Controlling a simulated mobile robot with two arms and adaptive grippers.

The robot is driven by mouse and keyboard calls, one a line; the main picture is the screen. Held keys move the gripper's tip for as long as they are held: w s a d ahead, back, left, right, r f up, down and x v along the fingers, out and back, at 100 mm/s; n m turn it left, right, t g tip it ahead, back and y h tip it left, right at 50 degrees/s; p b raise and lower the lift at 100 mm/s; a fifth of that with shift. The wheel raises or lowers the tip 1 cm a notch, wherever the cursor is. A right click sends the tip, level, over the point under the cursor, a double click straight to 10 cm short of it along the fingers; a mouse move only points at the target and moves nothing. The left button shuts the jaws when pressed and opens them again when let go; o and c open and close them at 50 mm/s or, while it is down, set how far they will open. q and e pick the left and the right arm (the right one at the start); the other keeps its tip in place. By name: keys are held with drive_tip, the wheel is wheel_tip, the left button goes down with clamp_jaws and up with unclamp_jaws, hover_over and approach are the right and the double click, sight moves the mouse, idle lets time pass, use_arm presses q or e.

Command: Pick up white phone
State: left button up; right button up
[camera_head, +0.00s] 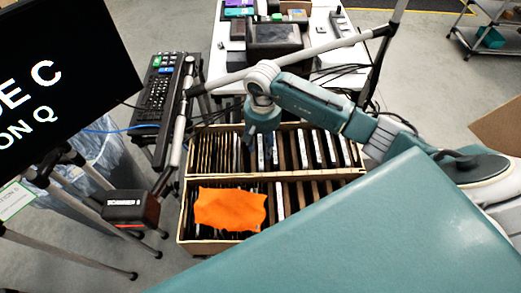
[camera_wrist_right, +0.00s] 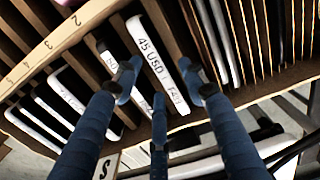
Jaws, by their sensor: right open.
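A white phone (camera_wrist_right: 150,48) with a "45 USD" label stands on edge in a carton slot in the right wrist view. My right gripper (camera_wrist_right: 160,82) is open, with its fingers around the near end of this phone; whether they touch it I cannot tell. In the head view my right gripper (camera_head: 262,150) is over the back carton (camera_head: 345,178), pointing down and hiding part of the slots. Other white phones (camera_head: 316,148) stand in slots to its right. My left gripper is not in view.
The front carton (camera_head: 225,243) holds more slotted devices, partly covered by an orange cloth (camera_head: 230,208). Brown dividers (camera_wrist_right: 172,32) stand close beside the phone.

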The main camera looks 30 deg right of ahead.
drive_tip(key=shift+f, duration=0.15)
drive_tip(key=shift+c, duration=0.5)
clamp_jaws()
drive_tip(key=shift+w, duration=0.1)
drive_tip(key=shift+r, duration=0.2)
